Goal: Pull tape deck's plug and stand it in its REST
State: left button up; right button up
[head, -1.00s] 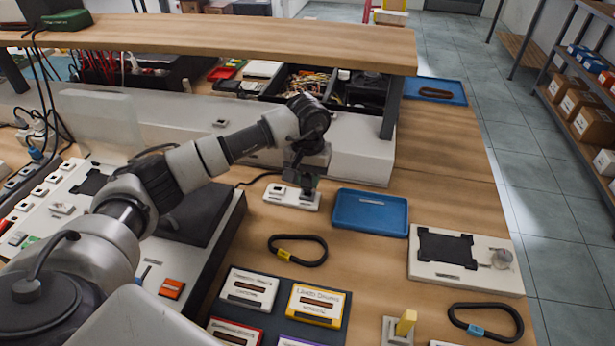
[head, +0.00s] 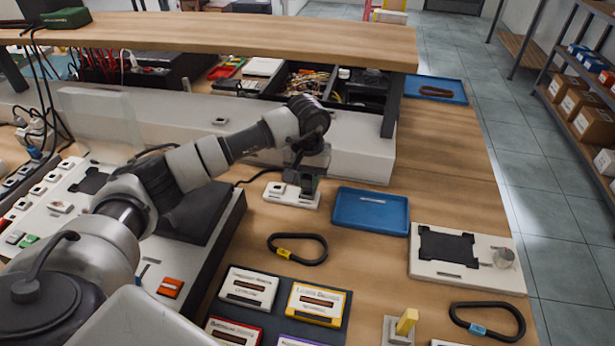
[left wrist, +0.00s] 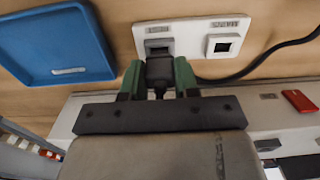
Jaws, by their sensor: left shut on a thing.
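A white two-socket block (head: 275,197) lies on the bench left of the blue tray. It also shows in the left wrist view (left wrist: 190,28), with one labelled square opening at each end; the labels are too small to read. My left gripper (head: 304,187) is at the block's right end in the head view. In the left wrist view its green fingers (left wrist: 159,76) are shut on a black plug (left wrist: 160,70) in front of the left opening. I cannot tell whether the plug is seated or just clear of it. My right gripper is not in view.
A blue tray (head: 371,211) stands close right of the block. A black cord (left wrist: 262,68) runs behind the gripper. A black loop (head: 298,248), cassettes (head: 316,304) and a white device (head: 466,259) lie nearer. A long pale housing (head: 352,150) stands behind.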

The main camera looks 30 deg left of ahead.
pick_arm(q)
jog(key=shift+f+b, duration=0.5)
jog(key=shift+f, duration=0.1)
dwell(0.4)
dwell(0.3)
jog(key=o, duration=1)
jog(key=shift+c, duration=0.2)
notch_tip(320, 180, up, 11)
jog(key=shift+f+b, duration=0.2)
jog(key=shift+b, duration=0.3)
jog(key=shift+r+p, duration=1.6)
jog(key=shift+r, duration=1)
